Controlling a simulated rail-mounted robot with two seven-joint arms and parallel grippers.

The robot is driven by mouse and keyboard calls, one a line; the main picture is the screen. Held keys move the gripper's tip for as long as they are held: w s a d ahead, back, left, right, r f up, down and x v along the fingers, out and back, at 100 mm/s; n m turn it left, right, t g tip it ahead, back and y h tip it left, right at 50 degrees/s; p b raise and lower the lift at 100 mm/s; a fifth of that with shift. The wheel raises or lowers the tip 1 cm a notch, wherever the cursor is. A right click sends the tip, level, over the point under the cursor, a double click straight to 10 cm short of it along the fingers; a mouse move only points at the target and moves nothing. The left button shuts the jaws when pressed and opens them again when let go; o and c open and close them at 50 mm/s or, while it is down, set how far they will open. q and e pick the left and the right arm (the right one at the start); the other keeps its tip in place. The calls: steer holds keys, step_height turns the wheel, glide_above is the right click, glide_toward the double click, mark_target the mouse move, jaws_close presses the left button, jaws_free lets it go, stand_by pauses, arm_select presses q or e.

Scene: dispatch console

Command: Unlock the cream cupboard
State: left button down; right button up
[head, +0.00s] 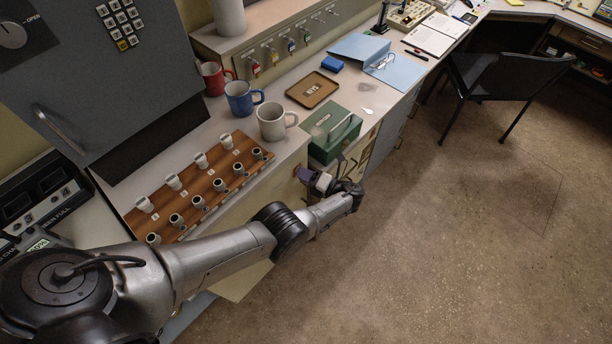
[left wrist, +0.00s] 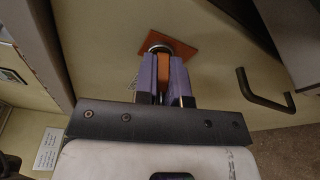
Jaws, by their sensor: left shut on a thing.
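The cream cupboard is under the counter; its door (left wrist: 215,75) fills much of the left wrist view and has a dark bar handle (left wrist: 262,92) at the right. A round metal lock (left wrist: 160,46) sits on an orange-brown square plate (left wrist: 183,49) on this door. My left gripper (left wrist: 165,65), with purple fingers, is shut on an orange key (left wrist: 163,84), whose head shows between the fingers. The key is right at the lock; how deep it sits is hidden. In the head view, my left gripper (head: 312,178) is at the cupboard front below the green box. My right gripper is out of view.
On the counter above stand a green box (head: 334,140), a brown tray (head: 312,90), mugs (head: 271,121) and a wooden rack (head: 200,187) of small cups. Several tagged keys (head: 291,46) hang at the back. A chair (head: 497,75) stands right; the floor between is clear.

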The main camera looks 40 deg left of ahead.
arm_select(q)
steer(key=shift+s+a+f+m, duration=0.1)
steer(key=shift+a+m, duration=0.1)
steer(key=shift+m, duration=0.4)
steer(key=m+b, duration=0.1)
steer(key=m, duration=0.2)
steer(key=shift+y, duration=0.3)
steer(key=c, duration=1.2)
jaws_free()
steer(key=shift+n, duration=0.3)
steer(key=shift+o, duration=0.5)
steer(key=shift+a, duration=0.3)
steer(key=shift+d, duration=0.15)
